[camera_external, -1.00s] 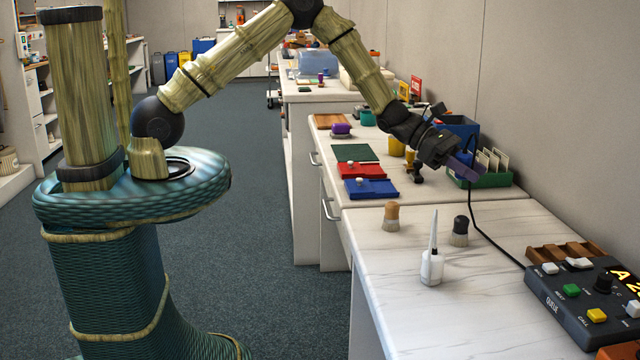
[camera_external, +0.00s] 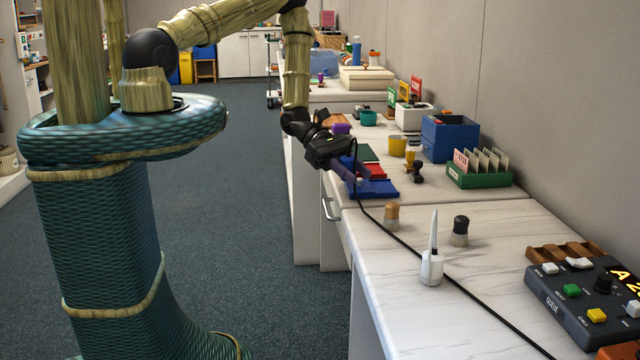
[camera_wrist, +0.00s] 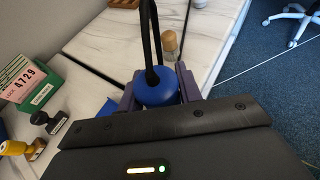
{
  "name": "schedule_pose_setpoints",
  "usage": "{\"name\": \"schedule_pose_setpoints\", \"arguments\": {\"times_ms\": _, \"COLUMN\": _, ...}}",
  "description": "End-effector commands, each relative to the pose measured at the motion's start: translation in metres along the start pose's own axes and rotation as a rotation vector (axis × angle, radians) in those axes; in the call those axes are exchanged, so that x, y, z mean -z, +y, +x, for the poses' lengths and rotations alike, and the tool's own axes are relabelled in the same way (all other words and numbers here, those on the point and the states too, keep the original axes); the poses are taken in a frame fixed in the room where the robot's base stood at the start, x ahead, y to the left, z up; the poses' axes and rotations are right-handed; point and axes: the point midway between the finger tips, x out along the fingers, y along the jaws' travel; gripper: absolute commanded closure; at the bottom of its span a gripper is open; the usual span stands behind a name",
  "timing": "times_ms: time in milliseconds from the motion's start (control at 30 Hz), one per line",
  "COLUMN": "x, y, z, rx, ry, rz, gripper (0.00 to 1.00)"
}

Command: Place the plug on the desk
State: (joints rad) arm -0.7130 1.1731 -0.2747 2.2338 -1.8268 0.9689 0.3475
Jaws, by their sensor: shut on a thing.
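The plug (camera_wrist: 158,86) is a round blue body with a black cable rising from it in the wrist view. My gripper (camera_wrist: 157,98) is shut on it, with a purple finger on each side. In the external view my gripper (camera_external: 352,172) is held at the left edge of the desk (camera_external: 490,222), near the blue tray. The plug itself is hard to make out there. Its black cable (camera_external: 440,272) runs from my gripper down across the near desk section to the lower right.
A queue console (camera_external: 585,300) is at right. Beyond are a blue tray (camera_external: 378,190), a green card holder (camera_external: 480,178) and a blue box (camera_external: 450,140).

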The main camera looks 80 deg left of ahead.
Motion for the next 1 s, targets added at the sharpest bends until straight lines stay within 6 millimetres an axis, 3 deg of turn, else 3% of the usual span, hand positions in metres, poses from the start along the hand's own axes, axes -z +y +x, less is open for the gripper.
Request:
{"name": "schedule_pose_setpoints", "arguments": {"times_ms": 633, "x": -0.002, "y": 0.0, "z": -0.001, "rx": 0.0, "ry": 0.0, "rz": 0.001, "gripper": 0.88}}
{"name": "schedule_pose_setpoints", "arguments": {"times_ms": 1000, "x": -0.052, "y": 0.001, "z": -0.022, "rx": -0.001, "ry": 0.0, "rz": 0.003, "gripper": 0.88}}
